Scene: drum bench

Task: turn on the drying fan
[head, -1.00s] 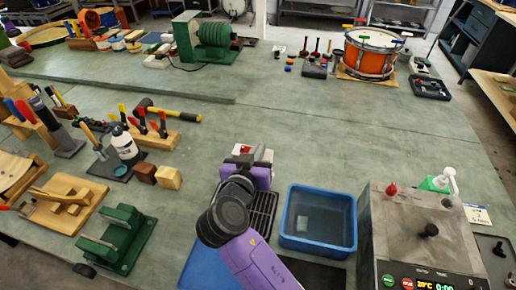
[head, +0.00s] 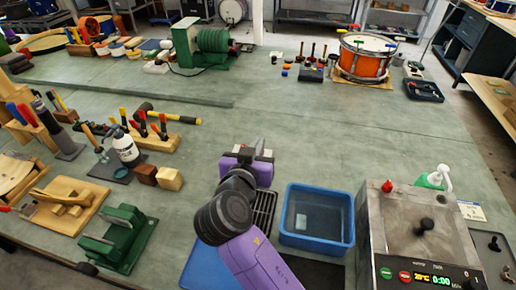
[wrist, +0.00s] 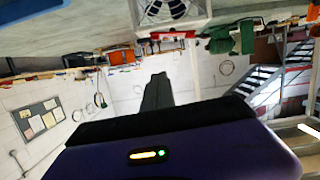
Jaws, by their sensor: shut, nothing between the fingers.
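The drying fan (wrist: 170,8) shows at the top edge of the wrist view, where the picture looks upside down. I see part of a pale square housing with a dark round grille, cut off by the frame. In the head view my gripper and wrist largely cover that spot; I cannot make out the fan or its switch there. My gripper (head: 260,150) is shut and empty, over the bench behind the black drip rack. In the wrist view its dark fingers (wrist: 158,92) point up toward the fan; I cannot tell whether they touch it.
A blue water basin (head: 318,243) and a steel cleaner (head: 425,235) with a lit display stand to the right. A black rack (head: 264,210) lies by my wrist. A green clamp stand (head: 120,240), wooden blocks and tools are at left. The bench beyond my gripper is mostly clear.

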